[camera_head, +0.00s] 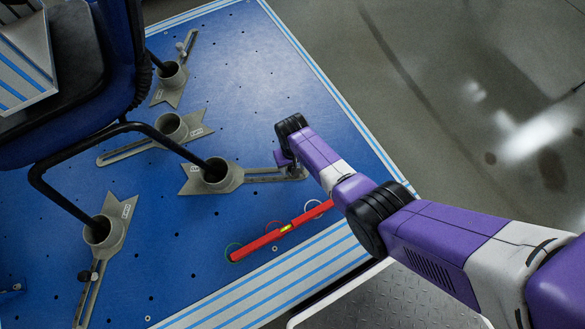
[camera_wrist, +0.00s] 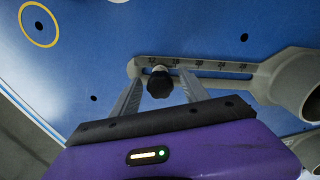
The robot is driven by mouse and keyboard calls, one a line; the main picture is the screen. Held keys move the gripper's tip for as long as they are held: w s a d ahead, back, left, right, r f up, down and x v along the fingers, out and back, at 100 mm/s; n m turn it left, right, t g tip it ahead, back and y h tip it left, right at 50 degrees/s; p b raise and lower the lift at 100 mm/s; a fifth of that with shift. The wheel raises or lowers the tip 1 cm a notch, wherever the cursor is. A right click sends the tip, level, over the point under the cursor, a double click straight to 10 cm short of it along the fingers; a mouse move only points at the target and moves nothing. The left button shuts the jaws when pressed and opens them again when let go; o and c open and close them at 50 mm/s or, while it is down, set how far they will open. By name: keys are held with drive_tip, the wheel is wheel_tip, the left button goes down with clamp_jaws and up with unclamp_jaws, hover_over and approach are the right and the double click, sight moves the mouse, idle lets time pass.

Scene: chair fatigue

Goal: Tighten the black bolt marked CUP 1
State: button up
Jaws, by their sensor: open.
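A black bolt with a knobbed head (camera_wrist: 159,86) stands in the slotted arm of a grey cup bracket (camera_wrist: 222,68) in the wrist view. My gripper (camera_wrist: 160,76) is open, with one finger on either side of the bolt head; contact cannot be made out. In the head view, my gripper (camera_head: 290,170) is at the right end of the slotted arm of the middle cup bracket (camera_head: 228,184), and mostly hides the bolt there. A chair leg stands in this cup. No CUP 1 marking is readable.
Other grey cup brackets (camera_head: 171,128) sit on the blue plate (camera_head: 235,85); the lower left one has a dark knob (camera_head: 88,275). A red spirit level (camera_head: 265,238) lies near the plate's front edge. The blue chair (camera_head: 118,60) fills the left.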

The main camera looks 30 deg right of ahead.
drive_tip(key=n, duration=0.4)
idle(0.3)
clamp_jaws()
drive_tip(key=m, duration=0.4)
idle(0.4)
drive_tip(key=m, duration=0.4)
drive_tip(key=shift+p, duration=0.3)
